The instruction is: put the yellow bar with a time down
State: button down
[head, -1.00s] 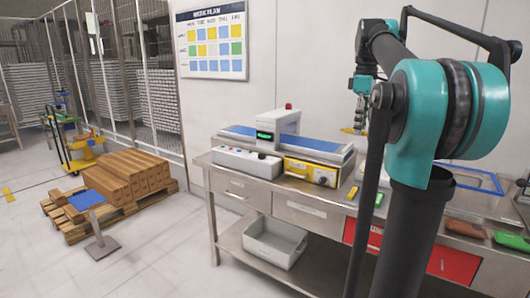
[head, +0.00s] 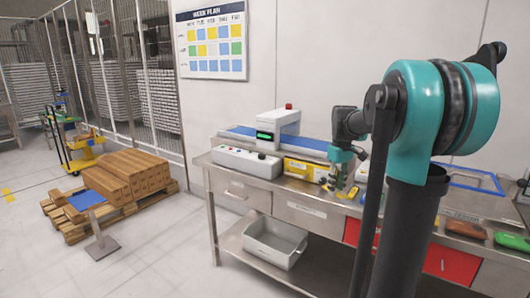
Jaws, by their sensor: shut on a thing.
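My gripper (head: 335,185) is low over the bench in front of the belt unit, pointing down. It is shut on a small yellow thing, which looks like a yellow bar (head: 325,181) and is mostly hidden by the fingers. I cannot tell whether the bar touches the bench, and no time is readable on it. Another yellow piece (head: 353,192) shows on the bench just right of the fingers, partly covered.
The steel bench (head: 290,209) carries a belt unit (head: 240,131) with a lit green display, a white control box (head: 247,162) and a yellow box (head: 299,169). A blue frame (head: 475,187), brown piece (head: 466,229) and green piece (head: 508,239) lie right. A grey bin (head: 275,243) stands below.

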jog(key=w+a+f+m, duration=0.1)
jog(key=a+f+m, duration=0.2)
jog(key=f, duration=1.1)
jog(key=w+a+f+m, duration=0.1)
jog(key=a+f+m, duration=0.2)
jog(key=f, duration=1.2)
jog(key=shift+w+f, duration=0.2)
jog(key=shift+f, duration=0.05)
